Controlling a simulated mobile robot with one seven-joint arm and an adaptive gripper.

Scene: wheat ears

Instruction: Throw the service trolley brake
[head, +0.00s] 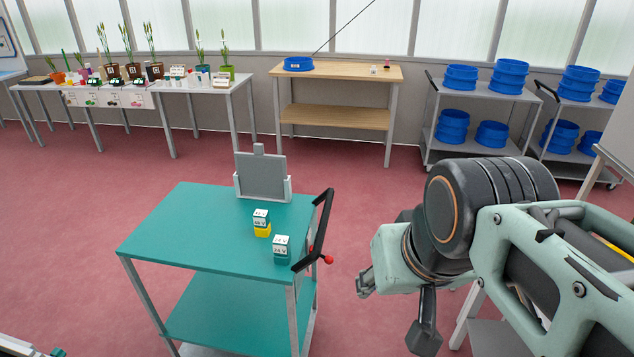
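The service trolley (170,235) has a teal top and a teal lower shelf on grey legs. A black push handle (320,230) stands at its right end. A red ball knob (329,260), apparently the brake lever's end, sticks out to the right just below the handle. My gripper (361,284) is a short way right of the knob and slightly lower in the picture, apparently apart from it. Its fingers are small and mostly hidden by the wrist, so I cannot tell whether they are open or shut.
On the trolley stand a grey panel in a holder (262,177), a yellow labelled pot (262,224) and a teal labelled pot (281,249). Behind are a plant table (200,88), a wooden bench (340,72) and carts with blue basins (488,90). Red floor lies clear between.

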